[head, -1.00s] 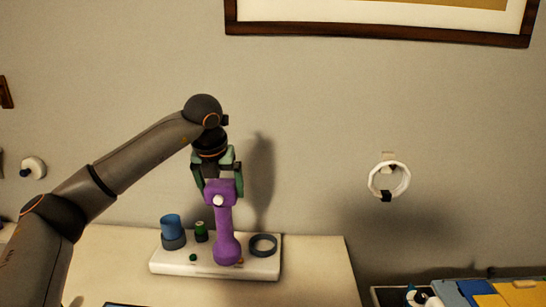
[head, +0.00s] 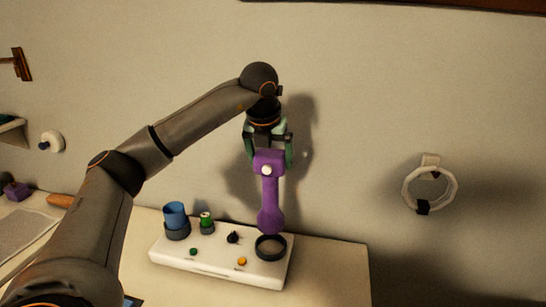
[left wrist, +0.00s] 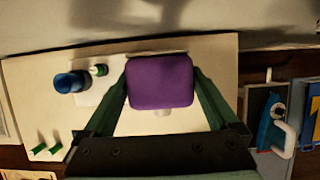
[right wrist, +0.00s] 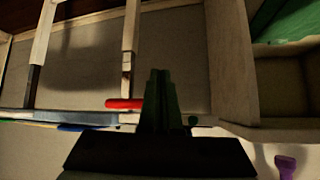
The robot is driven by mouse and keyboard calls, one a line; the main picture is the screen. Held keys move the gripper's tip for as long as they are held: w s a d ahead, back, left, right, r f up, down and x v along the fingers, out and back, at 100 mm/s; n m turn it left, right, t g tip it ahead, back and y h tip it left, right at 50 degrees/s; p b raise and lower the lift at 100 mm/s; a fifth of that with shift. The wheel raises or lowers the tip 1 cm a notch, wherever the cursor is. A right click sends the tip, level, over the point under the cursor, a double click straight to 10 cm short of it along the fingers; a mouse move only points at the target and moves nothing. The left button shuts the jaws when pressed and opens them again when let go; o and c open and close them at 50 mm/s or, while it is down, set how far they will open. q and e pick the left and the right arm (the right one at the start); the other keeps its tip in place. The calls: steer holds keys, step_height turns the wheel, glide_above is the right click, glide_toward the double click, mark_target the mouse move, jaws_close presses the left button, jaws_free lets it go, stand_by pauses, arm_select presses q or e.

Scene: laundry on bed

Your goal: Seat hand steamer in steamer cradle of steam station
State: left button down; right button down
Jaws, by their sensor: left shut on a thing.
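The purple hand steamer (head: 270,195) hangs upright from my left gripper (head: 270,150), which is shut on its head. The steamer's block-shaped top fills the space between the fingers in the left wrist view (left wrist: 160,82). The white steam station (head: 205,262) lies on the table by the wall. A dark open ring (head: 271,247), seemingly the steamer cradle, is at its right end. The steamer's rounded lower end shows just above this ring and overlaps its far rim in the picture; whether they touch, I cannot tell. My right gripper (right wrist: 160,98) has its fingers together, with nothing visible between them.
A blue cup (head: 174,215) sits in another dark ring at the station's left, beside a green bottle (head: 206,222). A small black knob (head: 233,237) stands mid-station. A white ring holder (head: 430,188) is on the wall to the right. Wooden rails (right wrist: 131,45) surround my right gripper.

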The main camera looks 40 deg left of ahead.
mark_target(271, 190)
arm_select(q)
steer(key=shift+f+b, duration=2.15)
steer(key=shift+f, duration=0.65)
steer(key=shift+p, duration=0.3)
steer(key=shift+f+b, duration=1.15)
steer(key=shift+f, duration=0.55)
jaws_free()
